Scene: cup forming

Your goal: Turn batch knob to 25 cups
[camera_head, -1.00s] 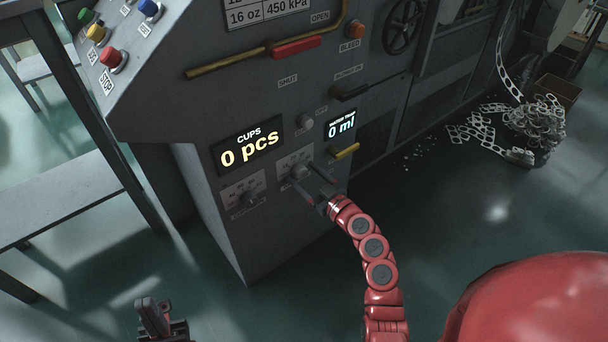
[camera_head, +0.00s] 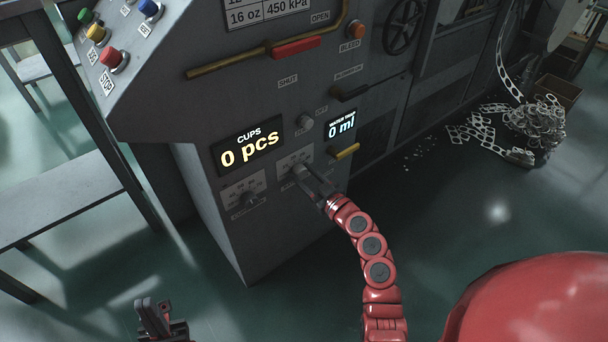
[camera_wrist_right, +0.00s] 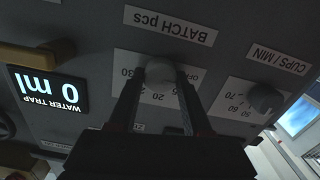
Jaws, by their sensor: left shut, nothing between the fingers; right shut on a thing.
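The batch knob (camera_wrist_right: 160,70) is a small grey knob under the "BATCH pcs" label (camera_wrist_right: 171,26) in the right wrist view, where the panel appears upside down. In the head view the knob (camera_head: 298,170) sits on the machine's lower front. My right gripper (camera_wrist_right: 160,79) is shut on the knob, one finger on each side. It also shows in the head view (camera_head: 302,174). My left gripper (camera_head: 152,310) is shut and empty, low at the left, away from the machine.
The cups display (camera_head: 248,148) reads 0 pcs. The water trap display (camera_head: 341,124) reads 0 ml, with a yellow lever (camera_head: 346,151) below it. The cups/min knob (camera_wrist_right: 264,97) is beside the batch plate. A table (camera_head: 60,195) stands at the left.

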